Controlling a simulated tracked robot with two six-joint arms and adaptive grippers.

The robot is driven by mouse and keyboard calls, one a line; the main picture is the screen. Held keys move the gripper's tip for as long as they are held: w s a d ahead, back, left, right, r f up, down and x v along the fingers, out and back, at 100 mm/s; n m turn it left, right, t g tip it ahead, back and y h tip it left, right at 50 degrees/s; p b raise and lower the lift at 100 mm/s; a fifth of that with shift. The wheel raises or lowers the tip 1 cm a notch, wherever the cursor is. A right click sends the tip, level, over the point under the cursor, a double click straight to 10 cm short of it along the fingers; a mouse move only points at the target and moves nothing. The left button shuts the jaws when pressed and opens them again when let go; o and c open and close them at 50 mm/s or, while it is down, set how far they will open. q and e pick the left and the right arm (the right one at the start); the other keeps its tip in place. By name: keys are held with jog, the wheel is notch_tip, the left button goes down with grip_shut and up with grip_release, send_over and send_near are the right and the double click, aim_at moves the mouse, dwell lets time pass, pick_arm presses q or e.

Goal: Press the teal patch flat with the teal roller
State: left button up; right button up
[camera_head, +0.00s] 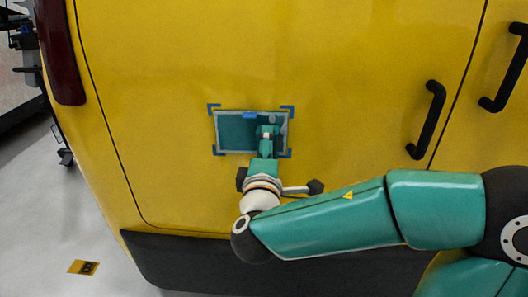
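The teal patch (233,132) is a rectangle with a pale border on the yellow van panel, inside blue corner marks. Its right part is partly hidden by my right gripper (267,133), which is in front of it at the end of the arm from the right. The gripper's fingers are small and seen from behind, so their opening is unclear. I cannot pick out the teal roller from the teal gripper parts. A small blue piece (250,115) shows at the patch's top edge. Contact with the patch cannot be judged. My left gripper is out of view.
Black handles (430,120) and (507,68) stick out from the panel at right. A dark bumper (190,263) runs below. A dark red tail light (60,52) is at upper left. The panel left of the patch is clear.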

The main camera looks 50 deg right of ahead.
jog(key=shift+s+d, duration=0.55)
jog(key=shift+s, duration=0.05)
jog(key=shift+b, duration=0.3)
jog(key=shift+s+d+b, duration=0.5)
jog(key=shift+s+d, duration=0.2)
jog(key=shift+s, duration=0.15)
jog(key=v, duration=0.7)
jog(key=shift+b, duration=0.3)
jog(key=shift+d, duration=0.1)
